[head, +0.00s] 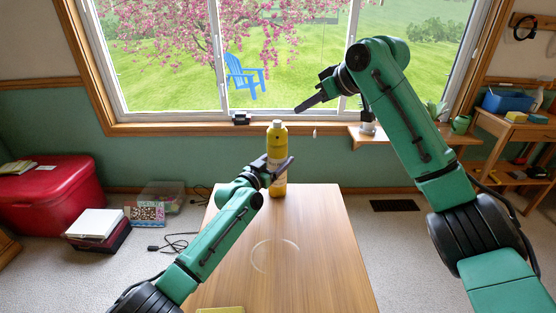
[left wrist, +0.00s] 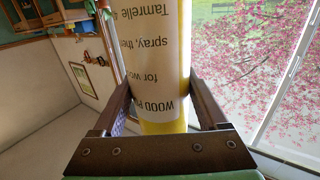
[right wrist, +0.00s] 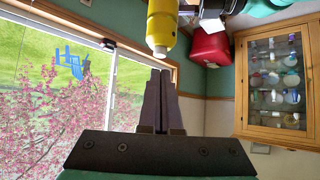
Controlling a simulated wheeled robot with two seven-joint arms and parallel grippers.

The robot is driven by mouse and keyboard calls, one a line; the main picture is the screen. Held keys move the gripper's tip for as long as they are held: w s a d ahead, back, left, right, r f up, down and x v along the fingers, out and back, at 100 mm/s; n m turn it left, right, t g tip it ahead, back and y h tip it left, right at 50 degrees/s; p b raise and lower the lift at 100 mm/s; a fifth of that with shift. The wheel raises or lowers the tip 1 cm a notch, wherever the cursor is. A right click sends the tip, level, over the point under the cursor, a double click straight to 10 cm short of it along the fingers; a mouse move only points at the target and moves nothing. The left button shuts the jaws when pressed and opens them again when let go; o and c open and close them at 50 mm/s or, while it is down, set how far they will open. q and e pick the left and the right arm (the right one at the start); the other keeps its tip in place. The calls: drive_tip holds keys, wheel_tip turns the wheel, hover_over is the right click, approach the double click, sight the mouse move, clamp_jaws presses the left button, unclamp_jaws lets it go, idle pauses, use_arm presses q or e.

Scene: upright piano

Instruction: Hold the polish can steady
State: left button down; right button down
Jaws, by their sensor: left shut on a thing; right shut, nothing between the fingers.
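The yellow polish can (head: 277,140) stands upright near the far end of the wooden table (head: 325,235). My left gripper (head: 277,168) is shut around its lower body. In the left wrist view the can's printed cream label (left wrist: 152,60) fills the space between the two fingers. My right gripper (head: 300,108) is shut and empty, raised in front of the window and to the right of the can's top. In the right wrist view its fingers (right wrist: 160,80) are together, and the can's white nozzle end (right wrist: 159,50) shows just beyond them, apart from them.
A yellow item (head: 220,310) lies at the table's near edge, and a faint ring (head: 275,256) marks its bare top. The window sill (head: 190,128) is behind the can. A red chest (head: 45,195) stands at left, and a wooden shelf unit (head: 520,135) at right.

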drive_tip(key=s+a+r+m+t+h, duration=0.1)
drive_tip(key=s+a+m+t+h, duration=0.4)
drive_tip(key=m, duration=0.4)
drive_tip(key=a+t+h, duration=0.1)
drive_tip(key=t+h, duration=0.1)
drive_tip(key=shift+s+a+r+t, duration=0.15)
drive_tip(key=shift+s+r+t, duration=0.15)
drive_tip(key=shift+t, duration=0.1)
drive_tip(key=shift+w, duration=0.1)
